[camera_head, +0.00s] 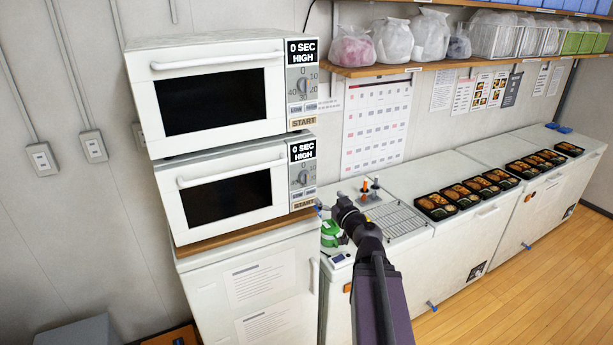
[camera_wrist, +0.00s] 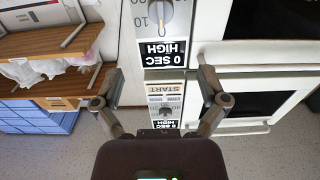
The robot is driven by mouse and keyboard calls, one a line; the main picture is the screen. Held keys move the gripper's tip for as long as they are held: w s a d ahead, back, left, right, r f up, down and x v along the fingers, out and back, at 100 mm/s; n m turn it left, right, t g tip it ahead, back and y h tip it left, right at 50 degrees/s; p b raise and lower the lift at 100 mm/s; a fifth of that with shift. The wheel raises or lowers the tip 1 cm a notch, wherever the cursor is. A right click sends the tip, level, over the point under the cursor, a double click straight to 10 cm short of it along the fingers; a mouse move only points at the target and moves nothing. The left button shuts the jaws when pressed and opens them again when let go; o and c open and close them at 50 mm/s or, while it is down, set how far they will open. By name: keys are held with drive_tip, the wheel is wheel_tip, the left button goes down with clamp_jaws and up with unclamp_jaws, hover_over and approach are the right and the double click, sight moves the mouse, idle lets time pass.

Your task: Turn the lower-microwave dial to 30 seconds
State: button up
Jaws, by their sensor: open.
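The lower microwave (camera_head: 230,155) is white with its door shut. Its display (camera_head: 302,150) reads 0 SEC HIGH, and its grey dial (camera_head: 303,177) sits below that on the right-hand panel. My gripper (camera_head: 328,208) is to the right of and slightly below this dial, apart from the panel in the picture. The wrist view is upside down; the lower dial (camera_wrist: 162,10) is at its top edge, partly cut off, above the inverted display (camera_wrist: 163,54). My gripper's two fingers (camera_wrist: 160,86) are spread wide with nothing between them.
The upper microwave (camera_head: 215,45) stands on the lower one and also reads 0 SEC HIGH. A wooden shelf (camera_head: 460,62) with bags hangs to the right. White chest freezers carry bento trays (camera_head: 436,206); a wire rack (camera_head: 398,219) and a green item (camera_head: 330,228) are near my arm.

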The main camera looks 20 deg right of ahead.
sight(308, 178)
drive_tip(key=shift+w, duration=0.15)
drive_tip(key=w, duration=1.3)
drive_tip(key=shift+w+a, duration=0.25)
drive_tip(key=shift+a, duration=0.1)
drive_tip(key=c, duration=1.1)
